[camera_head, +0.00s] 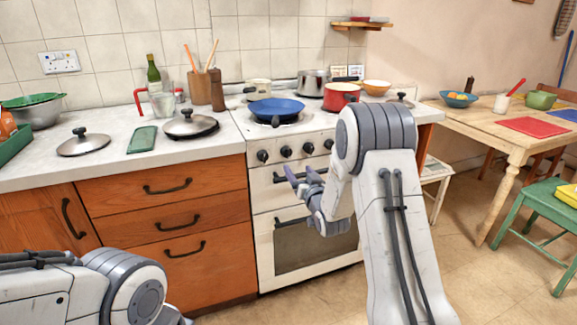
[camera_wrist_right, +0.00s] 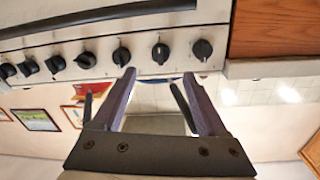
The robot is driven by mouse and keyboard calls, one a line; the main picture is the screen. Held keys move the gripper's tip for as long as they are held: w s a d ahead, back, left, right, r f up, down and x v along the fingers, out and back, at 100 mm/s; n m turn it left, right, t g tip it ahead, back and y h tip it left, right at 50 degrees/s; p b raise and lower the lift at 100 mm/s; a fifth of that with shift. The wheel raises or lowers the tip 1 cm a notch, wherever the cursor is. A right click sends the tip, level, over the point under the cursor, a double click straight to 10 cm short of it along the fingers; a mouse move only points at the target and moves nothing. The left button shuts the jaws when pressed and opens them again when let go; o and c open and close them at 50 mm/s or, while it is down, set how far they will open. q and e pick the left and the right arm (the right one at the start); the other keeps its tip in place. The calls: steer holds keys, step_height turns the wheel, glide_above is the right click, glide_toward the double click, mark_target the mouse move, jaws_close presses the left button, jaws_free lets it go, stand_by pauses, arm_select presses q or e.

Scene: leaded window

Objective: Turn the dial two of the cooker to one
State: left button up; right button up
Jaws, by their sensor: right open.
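The white cooker (camera_head: 272,254) stands right of the wooden drawers, with a row of black dials along its front panel. In the head view, the leftmost dial (camera_head: 263,156) and the second dial from the left (camera_head: 286,151) are clear of my arm. My right gripper (camera_head: 300,174) is open and empty, in front of the cooker just below the dials. In the upside-down right wrist view, the second dial (camera_wrist_right: 160,53) lies beyond the gap between the fingertips (camera_wrist_right: 158,77), apart from them. Dial markings are too small to read. My left arm shows at bottom left; its gripper is out of view.
A blue pan (camera_head: 276,107), a red pot (camera_head: 341,95) and a steel pot (camera_head: 313,82) stand on the hob. An oven handle (camera_head: 292,221) sticks out below the panel. A wooden table (camera_head: 470,125) and a green chair (camera_head: 540,200) stand at right.

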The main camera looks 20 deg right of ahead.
mark_target(288, 155)
steer(key=w, duration=1)
steer(key=shift+d+r, duration=0.1)
jaws_close()
